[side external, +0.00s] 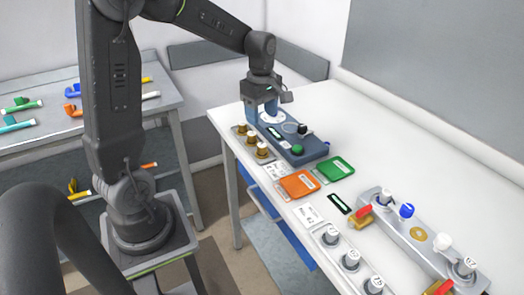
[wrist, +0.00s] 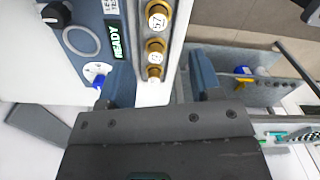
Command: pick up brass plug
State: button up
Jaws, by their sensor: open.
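Several brass plugs stand in a short row on a narrow strip at the table's left edge. In the side view I see a near plug (side external: 262,151) and a middle plug (side external: 251,138). My gripper (side external: 262,115) is open above the table beside the far end of the row. In the wrist view its fingers (wrist: 163,82) are spread, with the plug row running toward the gap. Nothing is visibly held; contact cannot be told.
A blue-grey device (side external: 312,150) with a READY display (wrist: 117,40) and black knob (wrist: 55,13) stands close beside the plugs. Orange (side external: 299,184) and green (side external: 335,168) cards lie nearer. A grey fixture (side external: 415,240) and grey numbered plugs (side external: 351,260) occupy the table's near end.

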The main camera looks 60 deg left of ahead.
aim_at(262, 145)
notch_tip(262, 145, down, 11)
jog(key=shift+w+f, duration=0.1)
jog(key=shift+f, duration=0.05)
dwell(0.4)
jog(key=shift+c, duration=0.4)
grip_shut()
